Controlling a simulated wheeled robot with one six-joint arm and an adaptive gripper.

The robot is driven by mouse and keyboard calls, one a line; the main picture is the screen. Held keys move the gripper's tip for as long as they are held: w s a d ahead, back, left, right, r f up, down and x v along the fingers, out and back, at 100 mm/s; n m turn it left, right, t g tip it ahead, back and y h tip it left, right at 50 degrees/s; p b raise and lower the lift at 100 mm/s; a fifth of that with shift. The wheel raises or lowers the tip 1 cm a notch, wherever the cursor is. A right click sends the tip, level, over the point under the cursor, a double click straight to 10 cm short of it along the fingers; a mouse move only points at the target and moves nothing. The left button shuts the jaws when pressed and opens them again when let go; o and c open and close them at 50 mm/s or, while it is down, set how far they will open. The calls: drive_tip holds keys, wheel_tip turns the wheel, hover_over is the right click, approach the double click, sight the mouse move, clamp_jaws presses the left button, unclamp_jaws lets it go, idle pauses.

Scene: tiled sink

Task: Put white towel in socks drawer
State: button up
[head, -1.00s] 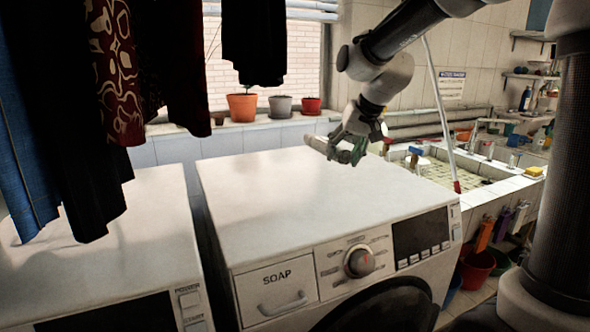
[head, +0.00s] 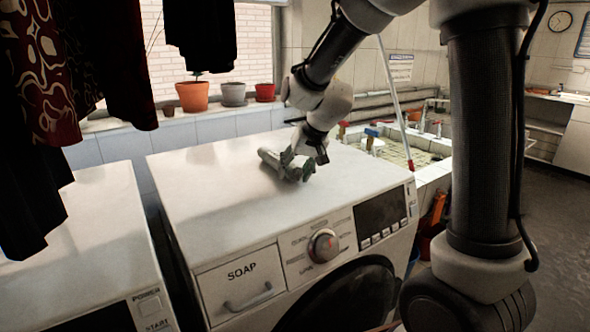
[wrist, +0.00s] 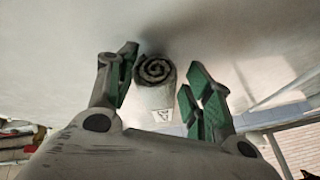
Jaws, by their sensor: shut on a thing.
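The white towel (wrist: 154,99) is a tight roll; its spiral end faces the wrist camera between my fingers. In the head view, the towel (head: 270,158) extends left from my gripper (head: 296,170), just over the top of the washing machine. My gripper is shut on the roll, also seen in the wrist view (wrist: 160,75). I cannot tell whether the towel touches the machine top. No drawer marked for socks shows.
The washing machine (head: 195,195) has a drawer marked SOAP (head: 241,282) and a clear top. Potted plants (head: 193,96) stand on the sill behind. Dark clothes (head: 110,60) hang at the left. A tiled sink (head: 425,155) is at the right, with open floor (head: 560,210) beyond.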

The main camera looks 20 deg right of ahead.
drive_tip(key=o, duration=1.5)
